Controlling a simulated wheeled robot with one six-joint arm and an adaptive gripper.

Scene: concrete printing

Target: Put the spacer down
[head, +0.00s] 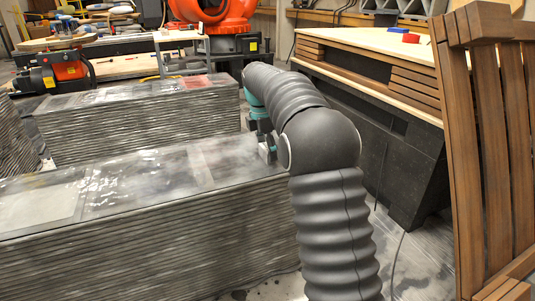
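My arm reaches up and bends over toward the right end of the front layered concrete wall (130,245). My gripper (267,152) is small and mostly hidden behind the arm's dark sleeve. It is close to the wall's top at that end; I cannot tell whether it touches it. I cannot make out the spacer. Whether the gripper is open, or holds anything, does not show. The wall's top looks wet and shiny, with a paler patch (38,210) at the left.
A second layered concrete wall (140,120) stands behind, across a gap. At the right are a workbench (375,42) with a red block (398,30) and a blue block (411,38), and slatted wooden furniture (495,130). An orange machine (225,17) stands at the back.

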